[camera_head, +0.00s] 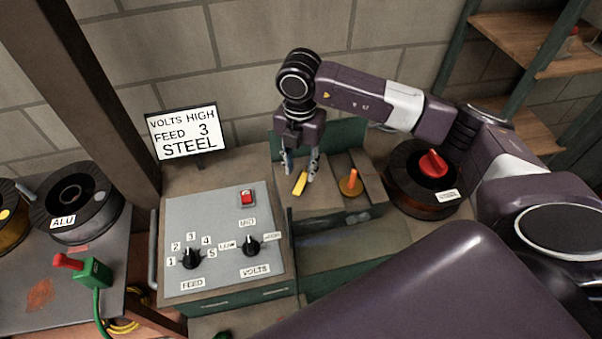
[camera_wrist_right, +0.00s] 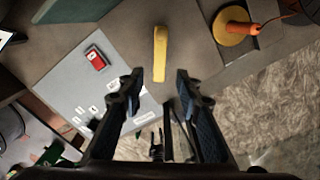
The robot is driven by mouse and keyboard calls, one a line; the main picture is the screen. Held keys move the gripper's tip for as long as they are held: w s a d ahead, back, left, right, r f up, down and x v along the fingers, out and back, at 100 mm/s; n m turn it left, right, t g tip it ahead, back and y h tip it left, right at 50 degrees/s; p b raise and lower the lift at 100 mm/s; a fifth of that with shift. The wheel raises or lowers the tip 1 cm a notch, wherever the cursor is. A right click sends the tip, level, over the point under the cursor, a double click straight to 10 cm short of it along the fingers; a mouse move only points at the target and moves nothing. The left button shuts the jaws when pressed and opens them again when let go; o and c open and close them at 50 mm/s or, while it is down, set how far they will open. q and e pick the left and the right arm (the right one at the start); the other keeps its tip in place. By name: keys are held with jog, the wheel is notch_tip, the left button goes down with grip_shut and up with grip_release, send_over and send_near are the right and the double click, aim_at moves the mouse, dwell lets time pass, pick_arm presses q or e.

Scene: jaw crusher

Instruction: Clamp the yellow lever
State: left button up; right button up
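The yellow lever (camera_head: 300,183) is a short bar on the top of the machine, right of the grey control panel. In the right wrist view the lever (camera_wrist_right: 160,54) stands upright in the picture, ahead of the fingertips and roughly centred between them. My right gripper (camera_head: 301,168) hangs above the lever with its fingers apart. It also shows in the right wrist view (camera_wrist_right: 158,82), open and empty, with the lever beyond the tips. Whether a finger touches the lever cannot be told. My left gripper is not in view.
The grey panel (camera_head: 215,220) with black knobs and a red switch (camera_head: 247,197) lies left of the lever. An orange peg on a round base (camera_head: 352,184) stands close right. A spool with a red knob (camera_head: 421,192) is farther right. A sign (camera_head: 186,134) stands behind.

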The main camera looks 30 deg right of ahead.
aim_at(300, 184)
jog(key=f, duration=0.2)
jog(key=shift+s+a+f+p, duration=0.2)
jog(key=shift+f+p, duration=0.1)
jog(key=shift+p, duration=0.1)
jog(key=shift+w+d+f, duration=0.1)
jog(key=shift+w+f, duration=0.05)
jog(key=shift+f, duration=0.4)
jog(key=shift+w+d+f, duration=0.1)
jog(key=shift+w+f, duration=0.05)
jog(key=shift+f, duration=0.55)
jog(key=shift+s, duration=0.1)
jog(key=c, duration=0.8)
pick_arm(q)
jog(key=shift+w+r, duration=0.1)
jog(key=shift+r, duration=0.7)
pick_arm(e)
grip_shut()
